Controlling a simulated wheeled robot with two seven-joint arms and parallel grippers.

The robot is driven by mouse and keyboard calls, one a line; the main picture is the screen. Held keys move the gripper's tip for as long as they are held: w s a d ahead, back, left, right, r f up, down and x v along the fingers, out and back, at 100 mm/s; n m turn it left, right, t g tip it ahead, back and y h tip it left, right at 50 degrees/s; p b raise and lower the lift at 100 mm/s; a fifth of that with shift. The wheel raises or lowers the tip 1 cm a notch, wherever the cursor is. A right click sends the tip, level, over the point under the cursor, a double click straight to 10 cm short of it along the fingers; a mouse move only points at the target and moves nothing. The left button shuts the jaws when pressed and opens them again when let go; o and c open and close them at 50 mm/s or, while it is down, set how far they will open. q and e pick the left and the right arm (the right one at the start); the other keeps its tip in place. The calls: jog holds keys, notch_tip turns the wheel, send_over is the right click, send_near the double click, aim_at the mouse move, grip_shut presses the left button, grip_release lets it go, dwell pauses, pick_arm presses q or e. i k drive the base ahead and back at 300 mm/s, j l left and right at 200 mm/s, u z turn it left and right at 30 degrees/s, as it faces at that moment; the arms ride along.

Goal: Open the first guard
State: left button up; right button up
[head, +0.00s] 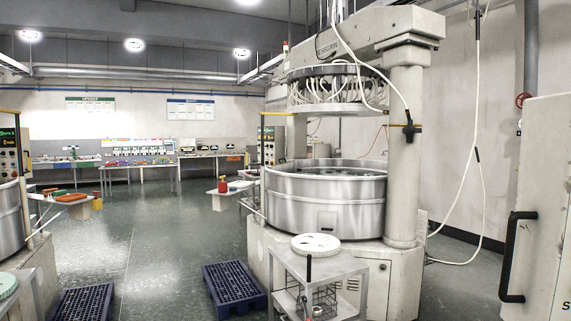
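A large round silver metal guard (300,207) rings the lapping machine in the centre right. It stands closed all round as far as I see, with a small dark rectangular fitting on its front. A second, similar guard (11,222) is cut off by the left edge. The frame does not tell which one is the first guard. Neither of my grippers shows in the head view.
A grey metal cart (322,262) with a pale round disc (315,244) stands close in front of the central machine. Dark blue pallets (233,286) (83,304) lie on the floor. A light cabinet (548,215) with a black handle (512,257) fills the right. The green floor at centre left is clear.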

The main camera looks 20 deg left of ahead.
aim_at(284, 168)
jog(key=i, duration=0.35)
jog(key=i+j+u, duration=0.25)
jog(key=i+u, duration=0.65)
jog(key=i, duration=0.15)
jog(key=i+l+u, duration=0.15)
jog(key=i+u, duration=0.3)
jog(key=i, duration=1.15)
jog(key=i+u, duration=0.1)
jog(key=i, duration=1.05)
jog(key=i+l, duration=0.15)
jog(key=i, duration=2)
jog(key=i+z, duration=0.1)
jog(key=i, duration=0.9)
jog(key=i+j, duration=0.1)
jog(key=i, duration=1.9)
jog(key=i+j+z, duration=0.1)
jog(key=i, duration=0.9)
jog(key=i+l+z, duration=0.1)
jog(key=i+z, duration=0.65)
jog(key=i+j+z, duration=0.1)
jog(key=i+z, duration=0.3)
jog(key=i+j+z, duration=0.2)
jog(key=z, duration=0.2)
jog(key=i, duration=0.1)
